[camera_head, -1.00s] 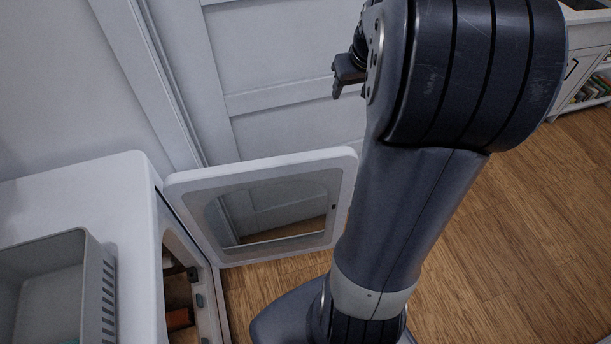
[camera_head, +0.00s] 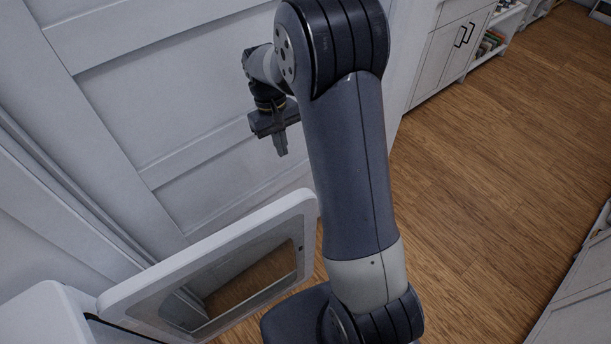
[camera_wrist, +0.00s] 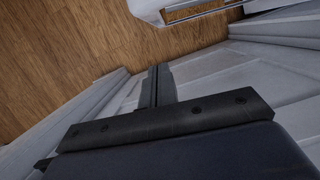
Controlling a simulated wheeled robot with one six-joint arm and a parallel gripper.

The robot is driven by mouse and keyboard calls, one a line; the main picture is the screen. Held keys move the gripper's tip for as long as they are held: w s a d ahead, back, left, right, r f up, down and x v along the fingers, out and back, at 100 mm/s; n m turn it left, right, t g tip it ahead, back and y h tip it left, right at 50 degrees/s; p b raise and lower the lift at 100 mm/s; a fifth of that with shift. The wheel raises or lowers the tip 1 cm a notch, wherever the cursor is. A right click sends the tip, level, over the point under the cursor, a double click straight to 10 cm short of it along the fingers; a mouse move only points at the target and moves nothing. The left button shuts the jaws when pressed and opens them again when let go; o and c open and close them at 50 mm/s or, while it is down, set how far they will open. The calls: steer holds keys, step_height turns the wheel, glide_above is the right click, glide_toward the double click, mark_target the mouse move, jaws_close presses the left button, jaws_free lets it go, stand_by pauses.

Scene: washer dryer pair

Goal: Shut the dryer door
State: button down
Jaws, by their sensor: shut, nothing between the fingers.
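The dryer door (camera_head: 225,240) stands wide open in the head view, a white frame around a see-through window. Its hinge side meets the white dryer (camera_head: 42,318) at the lower left, where only a corner of the dryer shows. A piece of a white frame (camera_wrist: 146,10), seemingly the door, is at the top of the wrist view. My gripper (camera_head: 283,152) is shut and empty, above and beyond the door's free edge, apart from it. Its fingers also show in the wrist view (camera_wrist: 157,75). The dryer's opening is hidden.
A white panelled door or wall (camera_head: 150,110) stands close behind my gripper. White cabinets (camera_head: 455,45) with black handles are at the upper right. The wooden floor (camera_head: 480,190) to the right is clear. Another white cabinet (camera_head: 585,290) edges the lower right.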

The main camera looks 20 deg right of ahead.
steer(key=s+d+f+p, duration=0.1)
steer(key=s+f+p, duration=0.1)
steer(key=s+f, duration=0.4)
steer(key=shift+w+x, duration=0.2)
steer(key=shift+x, duration=1.3)
steer(key=shift+d+f, duration=0.1)
